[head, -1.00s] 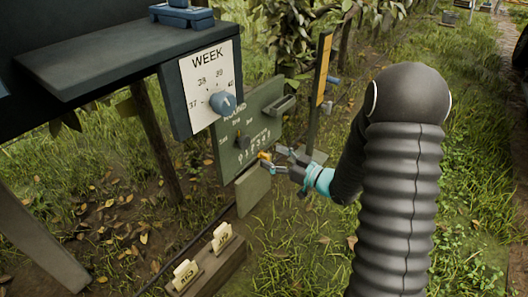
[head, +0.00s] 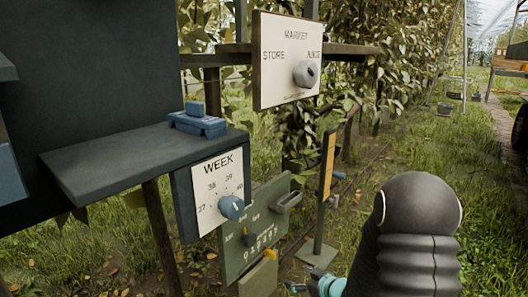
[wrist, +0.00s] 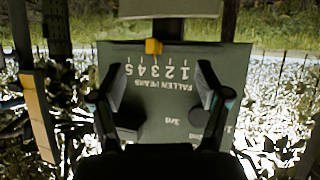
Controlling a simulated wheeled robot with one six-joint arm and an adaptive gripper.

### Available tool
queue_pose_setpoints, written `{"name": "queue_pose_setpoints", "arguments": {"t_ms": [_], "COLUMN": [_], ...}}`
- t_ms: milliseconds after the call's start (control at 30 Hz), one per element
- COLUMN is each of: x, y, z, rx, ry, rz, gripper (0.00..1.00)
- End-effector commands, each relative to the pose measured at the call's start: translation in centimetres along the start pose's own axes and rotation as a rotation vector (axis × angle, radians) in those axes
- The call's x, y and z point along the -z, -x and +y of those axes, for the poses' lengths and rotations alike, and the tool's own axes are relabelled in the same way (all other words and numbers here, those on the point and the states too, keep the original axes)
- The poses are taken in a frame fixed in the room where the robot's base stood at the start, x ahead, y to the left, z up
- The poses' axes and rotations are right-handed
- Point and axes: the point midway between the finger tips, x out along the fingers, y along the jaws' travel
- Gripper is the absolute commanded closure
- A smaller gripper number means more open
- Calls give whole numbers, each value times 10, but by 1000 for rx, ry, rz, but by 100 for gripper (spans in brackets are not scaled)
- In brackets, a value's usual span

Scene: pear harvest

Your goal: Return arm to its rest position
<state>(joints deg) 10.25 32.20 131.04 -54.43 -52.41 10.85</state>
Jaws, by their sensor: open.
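My gripper (head: 293,287) is at the bottom edge of the head view, partly cut off, below and right of the green panel (head: 236,262). In the wrist view my gripper (wrist: 157,82) is open, with two dark fingers apart and nothing between them. Beyond them is the green panel (wrist: 185,55), upside down, reading "FALLEN PEARS" with numbers 1 to 5. A yellow slider knob (wrist: 153,46) sits at the number row, clear of the fingers. My dark ribbed arm fills the lower right of the head view.
A WEEK dial board (head: 217,190) hangs under a dark shelf (head: 130,160) holding a blue block (head: 197,124). A MARKET dial board (head: 287,62) stands behind. A post with an orange strip (head: 328,165) is just right of the panel. Grass lies open to the right.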

Motion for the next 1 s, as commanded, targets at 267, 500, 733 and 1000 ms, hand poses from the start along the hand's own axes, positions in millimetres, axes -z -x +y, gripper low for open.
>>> {"name": "queue_pose_setpoints", "arguments": {"t_ms": [267, 500, 733, 1000], "x": [-46, -40, -11, 35], "y": [53, 138, 222, 296], "z": [42, 41, 2, -61], "rx": [-250, -409, -475, -458], "ry": [-66, -191, -353, -514], "rz": [-402, -685, -864, -937], "gripper": [25, 25, 25, 25]}}
